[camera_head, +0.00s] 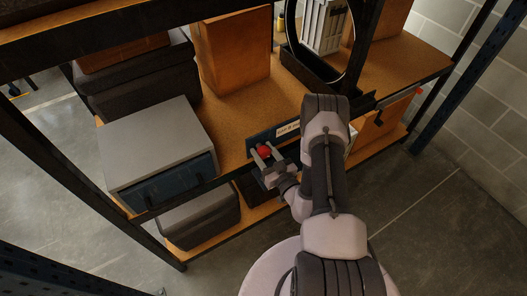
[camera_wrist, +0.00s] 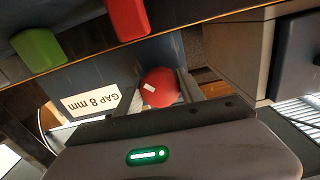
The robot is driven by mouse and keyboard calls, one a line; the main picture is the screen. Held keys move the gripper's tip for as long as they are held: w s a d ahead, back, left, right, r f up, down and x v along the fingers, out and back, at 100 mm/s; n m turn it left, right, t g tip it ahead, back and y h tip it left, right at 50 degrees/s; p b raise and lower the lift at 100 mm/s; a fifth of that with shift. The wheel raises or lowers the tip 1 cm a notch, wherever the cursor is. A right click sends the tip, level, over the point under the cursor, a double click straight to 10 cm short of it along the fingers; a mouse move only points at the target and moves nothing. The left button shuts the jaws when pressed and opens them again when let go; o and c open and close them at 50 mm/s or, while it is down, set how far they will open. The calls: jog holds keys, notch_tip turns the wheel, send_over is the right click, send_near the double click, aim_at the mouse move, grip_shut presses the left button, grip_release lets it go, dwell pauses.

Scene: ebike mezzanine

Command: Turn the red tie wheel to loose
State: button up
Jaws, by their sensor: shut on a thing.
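The red tie wheel (camera_wrist: 160,86) is a round red knob with a small white mark, on a blue-grey panel beside a white label reading "GAP 8 mm" (camera_wrist: 91,100). In the head view the red wheel (camera_head: 264,152) shows at the front edge of the shelf. My gripper (camera_head: 266,157) reaches it from the front, with one finger on each side. In the wrist view my gripper (camera_wrist: 160,92) is shut on the wheel. The far side of the wheel is hidden.
A grey-topped box (camera_head: 155,140) stands left on the wooden shelf (camera_head: 240,104). A cardboard box (camera_head: 232,50) stands behind, and a black hoop-like frame (camera_head: 352,70) is at right. In the wrist view a green block (camera_wrist: 39,50) and a red block (camera_wrist: 128,18) lie near the panel.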

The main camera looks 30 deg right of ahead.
jog(key=m, duration=0.4)
jog(key=shift+w+r, duration=0.1)
jog(key=shift+m, duration=2.1)
jog(key=o, duration=1.4)
jog(key=shift+c, duration=0.2)
